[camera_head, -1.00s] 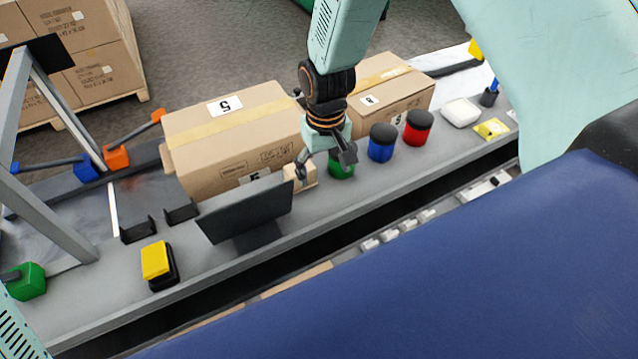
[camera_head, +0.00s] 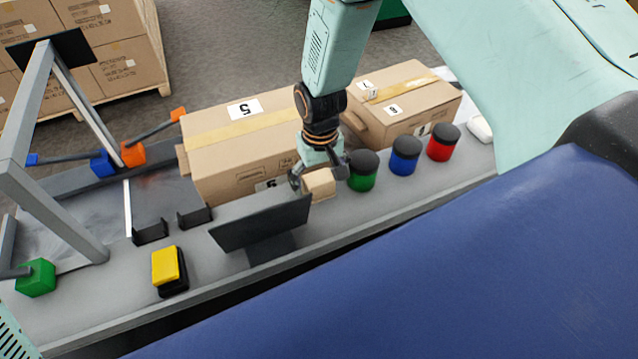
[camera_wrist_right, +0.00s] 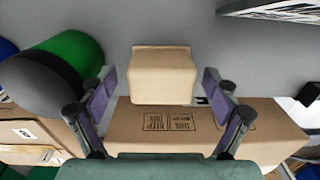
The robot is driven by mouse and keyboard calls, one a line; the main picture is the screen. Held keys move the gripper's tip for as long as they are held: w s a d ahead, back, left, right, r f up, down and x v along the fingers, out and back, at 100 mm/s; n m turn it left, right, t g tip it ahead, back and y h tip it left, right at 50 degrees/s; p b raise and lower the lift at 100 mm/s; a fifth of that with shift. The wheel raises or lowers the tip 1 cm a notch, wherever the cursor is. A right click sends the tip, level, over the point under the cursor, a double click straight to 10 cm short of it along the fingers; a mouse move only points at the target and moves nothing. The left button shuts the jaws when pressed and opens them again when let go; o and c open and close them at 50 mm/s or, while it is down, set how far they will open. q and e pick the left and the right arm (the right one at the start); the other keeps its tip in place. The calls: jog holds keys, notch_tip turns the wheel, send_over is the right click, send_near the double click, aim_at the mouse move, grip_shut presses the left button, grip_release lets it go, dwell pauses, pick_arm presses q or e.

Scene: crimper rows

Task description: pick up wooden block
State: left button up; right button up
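The wooden block (camera_head: 319,184) is a small light-tan block on the grey bench, behind the dark screen and left of the green jar. In the right wrist view the block (camera_wrist_right: 161,76) sits centred between the fingers. My right gripper (camera_head: 321,178) is at the block, pointing down, with a finger on either side. In the right wrist view the gripper (camera_wrist_right: 161,98) is open, and a gap shows between the block and each finger. My left gripper is not in view.
Green (camera_head: 363,170), blue (camera_head: 405,155) and red (camera_head: 443,142) black-lidded jars stand right of the block. A large carton (camera_head: 240,150) is behind it, another (camera_head: 405,98) behind the jars. The dark screen (camera_head: 262,226) stands in front, left. A yellow-black item (camera_head: 168,268) lies further left.

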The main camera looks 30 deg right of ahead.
aim_at(319, 177)
jog(key=shift+w+a, duration=0.15)
jog(key=shift+w, duration=0.05)
jog(key=c, duration=0.6)
jog(key=shift+s, duration=0.1)
jog(key=c, duration=0.4)
jog(key=shift+c, duration=1.1)
notch_tip(319, 177, up, 10)
jog(key=shift+p, duration=0.55)
